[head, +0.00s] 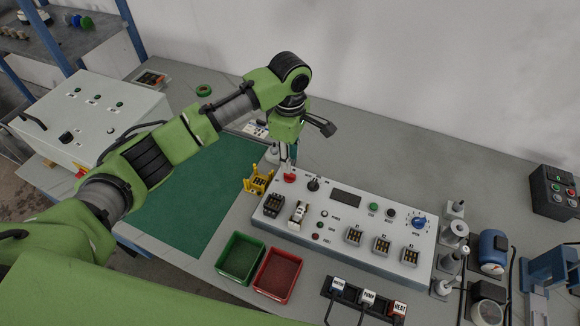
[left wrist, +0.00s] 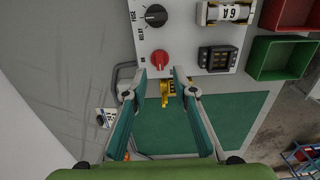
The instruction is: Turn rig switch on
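The grey rig panel (head: 340,232) stands on the bench. A red rotary knob (head: 289,175), likely the rig switch, is at its back left corner. The red knob also shows in the left wrist view (left wrist: 160,60), with small labels around it that are hard to read. My left gripper (head: 291,154) points down just above the red knob. In the left wrist view its two fingers (left wrist: 162,76) are apart with nothing between them, and the knob lies just beyond their tips. I cannot tell whether a finger touches it. My right gripper is out of view.
A black knob (head: 313,184) sits close beside the red one. A yellow holder (head: 258,180) stands just left of the panel. Green (head: 240,257) and red (head: 277,275) bins stand in front. The green mat (head: 185,205) is bare.

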